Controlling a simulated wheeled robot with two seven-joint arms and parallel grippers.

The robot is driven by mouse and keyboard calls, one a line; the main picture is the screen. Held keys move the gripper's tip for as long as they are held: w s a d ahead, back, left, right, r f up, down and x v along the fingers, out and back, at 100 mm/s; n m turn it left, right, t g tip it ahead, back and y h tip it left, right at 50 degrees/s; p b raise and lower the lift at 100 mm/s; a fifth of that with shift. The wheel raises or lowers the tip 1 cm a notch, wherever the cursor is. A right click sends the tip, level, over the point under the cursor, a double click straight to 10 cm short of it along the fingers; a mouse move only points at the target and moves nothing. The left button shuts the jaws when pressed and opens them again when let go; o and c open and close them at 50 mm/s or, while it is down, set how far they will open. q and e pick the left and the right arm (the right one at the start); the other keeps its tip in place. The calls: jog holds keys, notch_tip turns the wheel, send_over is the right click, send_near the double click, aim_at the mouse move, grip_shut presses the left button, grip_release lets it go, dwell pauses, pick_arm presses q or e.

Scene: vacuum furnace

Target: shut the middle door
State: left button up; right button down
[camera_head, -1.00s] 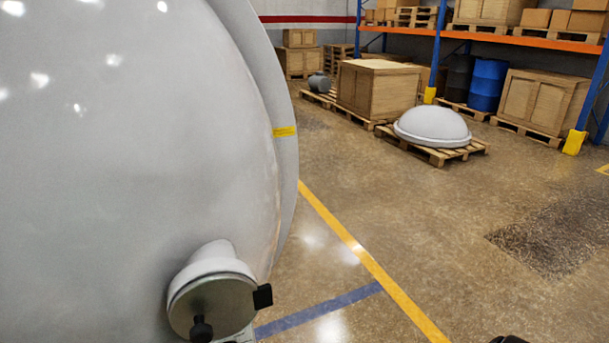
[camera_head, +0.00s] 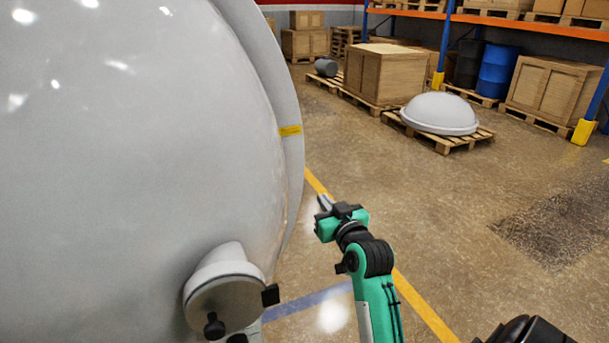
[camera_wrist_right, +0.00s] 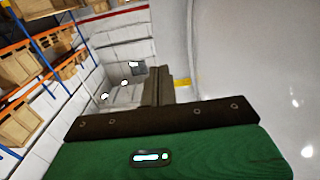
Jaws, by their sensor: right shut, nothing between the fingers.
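A large pale grey domed door (camera_head: 130,150) fills the left of the head view, with a rim flange (camera_head: 290,165) on its right edge bearing a small yellow label (camera_head: 290,131). A short round port (camera_head: 225,300) with a dark knob sticks out low on it. The dome also shows at the right of the right wrist view (camera_wrist_right: 270,80). My right gripper (camera_head: 323,203) is shut and empty, just right of the rim in the picture, apart from it or touching, I cannot tell. Its dark fingers show in the wrist view (camera_wrist_right: 158,88). My left gripper is out of view.
Yellow and blue lines mark the floor.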

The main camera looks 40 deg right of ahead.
aim_at(300, 170)
jog(key=p+x, duration=0.4)
jog(key=x, duration=0.8)
jog(key=shift+w, duration=0.25)
jog(key=shift+w+d+f+p, duration=0.15)
jog(key=shift+w+p, duration=0.15)
jog(key=shift+w, duration=0.15)
